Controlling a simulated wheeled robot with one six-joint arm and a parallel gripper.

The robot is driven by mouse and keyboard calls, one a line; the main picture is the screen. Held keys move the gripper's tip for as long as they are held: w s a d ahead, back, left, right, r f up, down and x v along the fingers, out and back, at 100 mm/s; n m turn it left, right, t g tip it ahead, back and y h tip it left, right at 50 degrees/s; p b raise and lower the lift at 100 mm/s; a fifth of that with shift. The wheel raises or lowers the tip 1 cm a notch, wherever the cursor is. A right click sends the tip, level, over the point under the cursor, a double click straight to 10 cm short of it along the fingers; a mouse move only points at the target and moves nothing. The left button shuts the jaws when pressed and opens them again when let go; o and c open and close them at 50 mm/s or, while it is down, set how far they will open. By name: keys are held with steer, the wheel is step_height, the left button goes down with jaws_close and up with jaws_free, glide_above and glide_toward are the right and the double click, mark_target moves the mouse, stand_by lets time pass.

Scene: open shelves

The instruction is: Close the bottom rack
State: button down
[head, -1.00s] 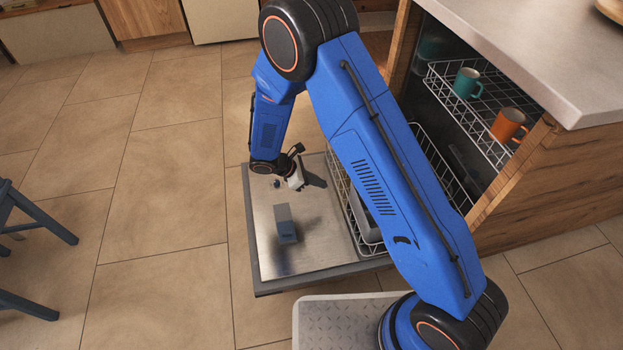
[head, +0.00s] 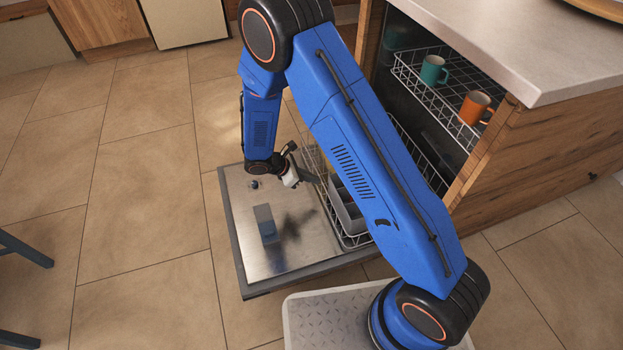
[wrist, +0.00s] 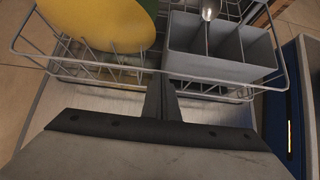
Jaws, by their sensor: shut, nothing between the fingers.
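The bottom rack (head: 358,241) is a white wire rack, pulled partly out over the open dishwasher door (head: 250,215). In the wrist view its front wires (wrist: 120,76) cross the picture. It holds a yellow plate (wrist: 105,22) and a grey cutlery basket (wrist: 222,66) with a spoon (wrist: 209,9) in it. My gripper (head: 312,178) is at the rack's outer side, above the door. In the wrist view my shut, empty fingers (wrist: 161,90) point at the rack's front, near the basket's left edge. I cannot tell whether they touch the wires. My arm hides much of the rack in the head view.
The upper rack (head: 440,95) holds a teal mug (head: 433,70) and an orange mug (head: 475,108). A counter (head: 530,45) stands above the dishwasher. A dark blue chair (head: 22,250) is at the left. Tiled floor is clear left of the door.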

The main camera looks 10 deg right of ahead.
steer(key=w+d, duration=0.2)
steer(key=d, duration=1.1)
steer(key=w+d, duration=0.3)
steer(key=d, duration=1)
steer(key=w+d, duration=0.2)
steer(key=d, duration=1.1)
steer(key=shift+w, duration=0.35)
steer(key=shift+r, duration=0.1)
steer(key=a+f+v, duration=0.2)
steer(key=v, duration=1.1)
steer(key=shift+s+f, duration=0.15)
steer(key=shift+s, duration=0.1)
